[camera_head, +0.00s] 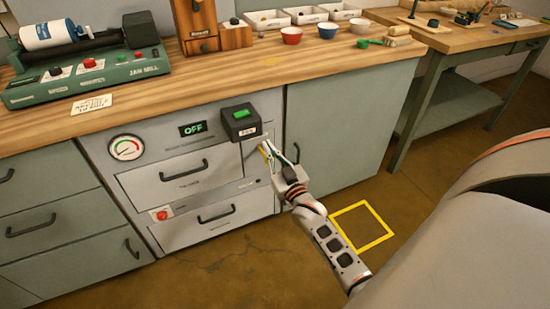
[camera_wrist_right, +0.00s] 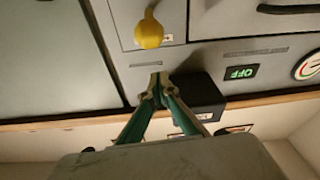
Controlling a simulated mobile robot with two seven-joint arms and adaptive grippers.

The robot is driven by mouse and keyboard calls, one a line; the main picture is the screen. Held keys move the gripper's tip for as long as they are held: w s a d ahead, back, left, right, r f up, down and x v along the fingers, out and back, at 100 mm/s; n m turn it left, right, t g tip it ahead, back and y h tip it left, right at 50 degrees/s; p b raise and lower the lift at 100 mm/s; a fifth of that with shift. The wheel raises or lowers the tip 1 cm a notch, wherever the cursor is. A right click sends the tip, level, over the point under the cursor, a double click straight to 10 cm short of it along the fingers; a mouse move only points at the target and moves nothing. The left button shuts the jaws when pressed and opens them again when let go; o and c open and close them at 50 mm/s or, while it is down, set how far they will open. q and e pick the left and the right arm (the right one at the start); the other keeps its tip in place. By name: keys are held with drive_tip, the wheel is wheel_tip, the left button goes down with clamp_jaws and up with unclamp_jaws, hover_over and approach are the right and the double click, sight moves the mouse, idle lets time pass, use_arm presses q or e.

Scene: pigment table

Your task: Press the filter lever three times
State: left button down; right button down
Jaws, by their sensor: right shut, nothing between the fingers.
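The filter lever, with a yellow knob (camera_wrist_right: 149,33), sticks out from the grey cabinet front in the right wrist view. In the head view only a bit of yellow (camera_head: 263,155) shows beside my right fingers. My right gripper (camera_head: 267,148) is shut and empty in front of the cabinet's right part. Its closed fingertips (camera_wrist_right: 158,82) show a gap to the knob in the wrist view; I cannot tell the depth between them. My left gripper is not in view.
A black box with a green button (camera_head: 240,122) juts from the cabinet's upper edge, close to my right fingers. An OFF display (camera_head: 193,129) and a round gauge (camera_head: 126,147) are to its left. Bowls and tools stand on the wooden worktop (camera_head: 190,97). A yellow square (camera_head: 384,224) marks the floor.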

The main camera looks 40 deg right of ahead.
use_arm(q)
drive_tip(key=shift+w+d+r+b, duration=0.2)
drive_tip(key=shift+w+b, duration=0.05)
drive_tip(key=shift+b, duration=0.3)
use_arm(e)
drive_tip(key=f, duration=0.2)
drive_tip(key=s+f, duration=0.1)
drive_tip(key=f, duration=0.1)
drive_tip(key=shift+d, duration=0.1)
